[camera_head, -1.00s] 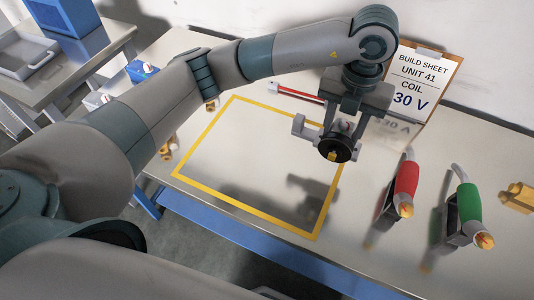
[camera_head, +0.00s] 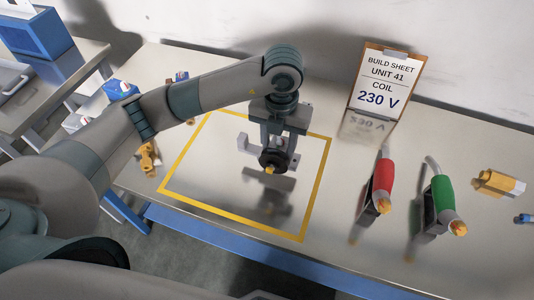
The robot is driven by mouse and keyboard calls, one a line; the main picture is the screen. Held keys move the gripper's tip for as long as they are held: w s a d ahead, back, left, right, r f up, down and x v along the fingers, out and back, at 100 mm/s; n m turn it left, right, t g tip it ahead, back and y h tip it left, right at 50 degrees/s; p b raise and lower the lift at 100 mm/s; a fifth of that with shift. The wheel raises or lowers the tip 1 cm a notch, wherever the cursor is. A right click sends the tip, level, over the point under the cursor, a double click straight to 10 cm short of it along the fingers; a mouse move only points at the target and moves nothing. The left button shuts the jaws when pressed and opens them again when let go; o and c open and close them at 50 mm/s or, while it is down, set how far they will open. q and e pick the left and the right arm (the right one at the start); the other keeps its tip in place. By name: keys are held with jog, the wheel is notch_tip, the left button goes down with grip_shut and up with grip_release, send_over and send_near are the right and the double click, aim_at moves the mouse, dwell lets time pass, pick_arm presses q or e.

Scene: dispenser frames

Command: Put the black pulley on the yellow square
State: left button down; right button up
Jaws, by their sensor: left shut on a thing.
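The black pulley (camera_head: 272,160) is a dark wheel with a small yellow tip at its centre, on a pale grey bracket. My left gripper (camera_head: 273,148) points down and is shut on it. It holds the pulley above the inside of the yellow square (camera_head: 316,205), a yellow outline on the metal table. A dark reflection or shadow shows on the table below the pulley, so it appears to be raised. My right gripper is not in view.
A clipboard (camera_head: 388,82) reading "BUILD SHEET UNIT 41 COIL 230 V" leans at the wall. Red (camera_head: 383,176) and green (camera_head: 442,200) handled tools stand to the right, with a yellow part (camera_head: 498,184) beyond. Brass-coloured parts (camera_head: 148,158) lie left of the square. Its inside is otherwise clear.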

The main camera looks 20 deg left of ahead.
aim_at(267, 150)
pick_arm(q)
jog(key=shift+s+a+f+p, duration=0.2)
jog(key=shift+a+f, duration=0.2)
jog(key=shift+a, duration=0.3)
jog(key=shift+s+a+f+p, duration=0.15)
jog(key=shift+a+f, duration=0.2)
jog(key=shift+a, duration=0.3)
jog(key=shift+w, duration=0.1)
jog(key=shift+f, duration=0.1)
jog(key=shift+f+p, duration=0.9)
jog(key=shift+f, duration=1)
jog(key=shift+f, duration=0.1)
